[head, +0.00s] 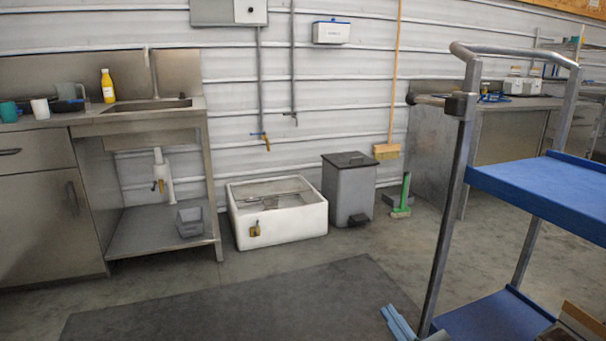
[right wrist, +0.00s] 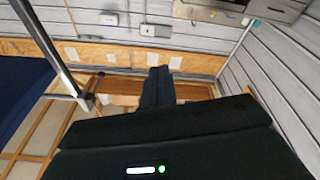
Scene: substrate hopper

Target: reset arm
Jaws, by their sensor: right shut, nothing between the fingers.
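My right gripper (head: 398,322) shows at the bottom edge of the head view, its fingers together with nothing between them. It is low in front of the blue cart's near upright post, over the floor by the dark mat. In the right wrist view, the dark body of the gripper fills the lower part and its fingers (right wrist: 157,86) point away, close together. My left gripper is not in view.
A blue cart (head: 540,190) with a metal frame stands close on the right. A white floor basin (head: 285,226), a grey pedal bin (head: 349,192) and a sink counter (head: 150,120) line the back wall. A dark mat (head: 250,305) lies on open floor.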

